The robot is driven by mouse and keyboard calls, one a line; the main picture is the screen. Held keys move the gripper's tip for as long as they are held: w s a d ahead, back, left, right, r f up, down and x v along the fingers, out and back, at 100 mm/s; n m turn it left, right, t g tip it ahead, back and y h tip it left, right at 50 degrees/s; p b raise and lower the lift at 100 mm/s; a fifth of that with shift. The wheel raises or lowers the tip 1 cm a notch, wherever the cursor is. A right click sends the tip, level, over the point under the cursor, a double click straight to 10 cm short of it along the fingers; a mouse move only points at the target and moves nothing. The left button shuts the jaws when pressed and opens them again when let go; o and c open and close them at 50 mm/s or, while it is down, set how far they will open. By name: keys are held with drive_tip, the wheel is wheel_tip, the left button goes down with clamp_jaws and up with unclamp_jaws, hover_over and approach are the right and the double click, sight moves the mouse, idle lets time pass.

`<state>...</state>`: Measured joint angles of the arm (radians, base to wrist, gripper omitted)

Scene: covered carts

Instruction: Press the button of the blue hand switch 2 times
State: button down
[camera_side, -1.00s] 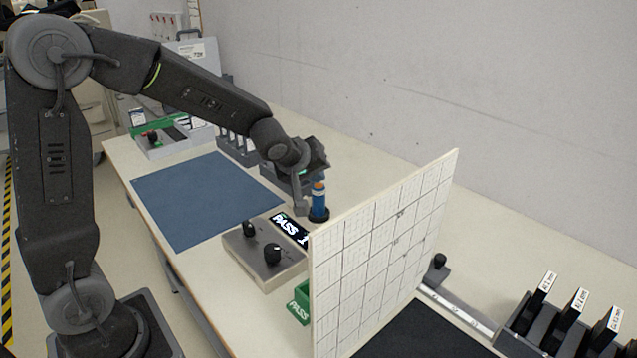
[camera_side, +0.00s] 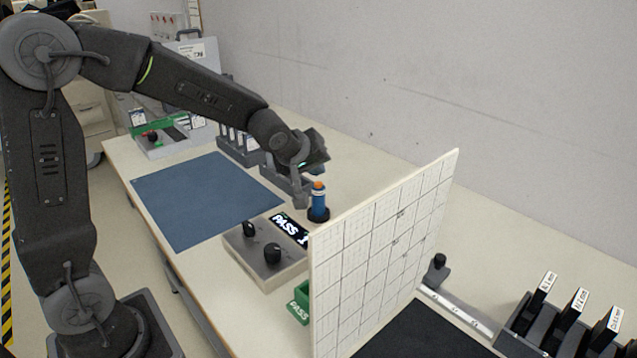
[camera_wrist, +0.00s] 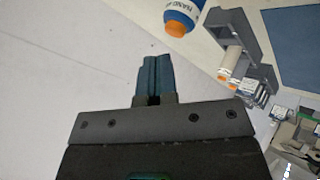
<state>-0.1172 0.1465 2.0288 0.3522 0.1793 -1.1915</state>
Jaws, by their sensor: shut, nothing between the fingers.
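The blue hand switch (camera_side: 318,203) stands upright in a black round base on the bench, with its orange button (camera_side: 318,185) on top. The wrist view shows the switch (camera_wrist: 185,14) at the top edge, with a white label and its orange button (camera_wrist: 176,28) facing the camera. My gripper (camera_side: 300,200) is beside the switch in the side view, to its left, apart from the button as far as I can tell. In the wrist view the fingers (camera_wrist: 153,65) are together and empty, below and left of the button.
A grey box with two black knobs (camera_side: 265,255) and a display reading "PASS 1" (camera_side: 290,230) is in front of the switch. A white gridded panel (camera_side: 385,255) stands close on the right. A blue mat (camera_side: 205,200) lies left. A green PASS bin (camera_side: 300,302) is nearby.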

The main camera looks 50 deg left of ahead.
sight(316, 183)
drive_tip(key=shift+r, duration=2.5)
idle(0.6)
wheel_tip(316, 183, up, 4)
drive_tip(key=shift+f, duration=0.1)
drive_tip(key=shift+f, duration=0.15)
drive_tip(key=shift+f, duration=4.3)
drive_tip(key=shift+f, duration=0.4)
